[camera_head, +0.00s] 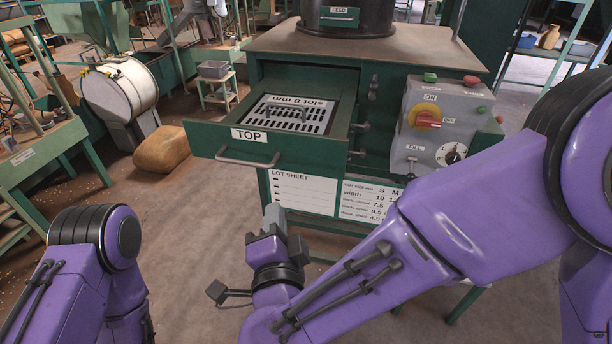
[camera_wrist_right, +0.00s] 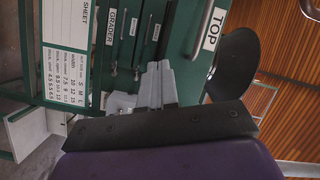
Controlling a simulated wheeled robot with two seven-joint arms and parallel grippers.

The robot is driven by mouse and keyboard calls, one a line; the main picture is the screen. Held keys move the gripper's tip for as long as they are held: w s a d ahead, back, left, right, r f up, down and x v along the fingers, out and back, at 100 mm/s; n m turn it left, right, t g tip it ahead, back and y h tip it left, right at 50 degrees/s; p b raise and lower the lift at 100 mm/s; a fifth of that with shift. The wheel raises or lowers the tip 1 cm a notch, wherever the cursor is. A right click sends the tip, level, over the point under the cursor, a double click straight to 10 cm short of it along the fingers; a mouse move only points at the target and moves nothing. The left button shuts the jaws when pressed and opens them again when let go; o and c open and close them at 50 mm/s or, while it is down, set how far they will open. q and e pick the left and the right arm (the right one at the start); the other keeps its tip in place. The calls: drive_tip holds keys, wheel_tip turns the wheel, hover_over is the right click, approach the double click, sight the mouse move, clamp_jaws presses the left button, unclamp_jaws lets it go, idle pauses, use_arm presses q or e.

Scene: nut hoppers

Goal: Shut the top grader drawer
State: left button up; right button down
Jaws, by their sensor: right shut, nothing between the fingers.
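The top grader drawer (camera_head: 205,140), dark green with a "TOP" label and a grey bar handle (camera_head: 247,160), sticks well out of the green cabinet. A pale slotted plate (camera_head: 292,116) marked "slot 8 mm" lies in it. My right gripper (camera_head: 272,214) is shut and empty, below and a little right of the drawer front in the head view, apart from the handle there. In the right wrist view the shut fingers (camera_wrist_right: 158,82) point towards the cabinet, beside the drawer front with its "TOP" label (camera_wrist_right: 208,28). Only part of my left arm shows; its gripper is out of view.
A grey control box (camera_head: 440,120) with a red knob is on the cabinet's right. A lot sheet (camera_head: 303,192) is below the drawer. A tan sack (camera_head: 162,150) lies on the floor at left. Open floor lies in front of the drawer.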

drive_tip(key=s+a+r+m+t+h, duration=0.1)
drive_tip(key=s+a+r+m+h, duration=0.1)
drive_tip(key=s+r+m, duration=0.25)
drive_tip(key=m+g+h+p, duration=0.1)
drive_tip(key=m+h+p, duration=0.3)
approach(313, 158)
drive_tip(key=x, duration=0.5)
drive_tip(key=shift+w+d+r, duration=0.1)
drive_tip(key=shift+w+r, duration=0.05)
drive_tip(key=shift+w, duration=0.05)
drive_tip(key=shift+w+d, duration=0.2)
drive_tip(key=shift+w, duration=0.5)
